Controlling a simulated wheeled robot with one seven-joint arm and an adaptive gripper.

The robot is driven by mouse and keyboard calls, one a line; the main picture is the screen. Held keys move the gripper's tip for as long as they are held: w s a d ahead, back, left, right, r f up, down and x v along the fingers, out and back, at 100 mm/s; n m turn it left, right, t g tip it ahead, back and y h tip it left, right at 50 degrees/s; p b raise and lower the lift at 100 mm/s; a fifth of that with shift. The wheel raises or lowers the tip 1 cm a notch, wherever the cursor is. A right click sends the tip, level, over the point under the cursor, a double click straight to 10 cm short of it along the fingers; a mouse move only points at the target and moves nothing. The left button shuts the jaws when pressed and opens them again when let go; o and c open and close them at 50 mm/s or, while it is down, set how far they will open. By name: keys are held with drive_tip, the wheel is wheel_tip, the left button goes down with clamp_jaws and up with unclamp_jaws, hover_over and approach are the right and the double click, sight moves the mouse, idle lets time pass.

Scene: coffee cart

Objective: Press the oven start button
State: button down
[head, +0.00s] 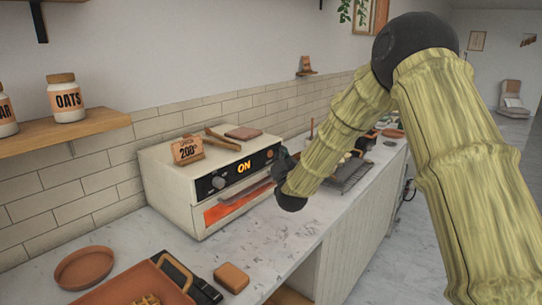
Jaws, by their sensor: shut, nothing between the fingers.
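The white oven (165,191) stands on the counter against the tiled wall. Its dark front panel holds a knob (218,182) and a display (244,167) that reads ON in orange. A small orange spot shows at the panel's right end, close to my gripper; I cannot tell for sure that it is the start button. The oven window below glows orange. My gripper (281,163) is shut and empty, at the right end of the oven's front panel. Its fingertips are small and dark, and I cannot tell whether they touch the panel.
A 200° sign (187,150), wooden tongs and a brown slab lie on the oven. An orange tray (127,284), a terracotta dish (85,268) and a brown block (231,277) are on the near counter. A wire rack (351,176) lies beyond my gripper. A shelf (60,133) holds jars.

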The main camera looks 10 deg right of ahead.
drive_tip(key=s+d, duration=0.1)
drive_tip(key=s, duration=0.1)
drive_tip(key=s+d, duration=0.2)
drive_tip(key=shift+b, duration=0.3)
drive_tip(key=shift+r, duration=0.1)
idle(0.6)
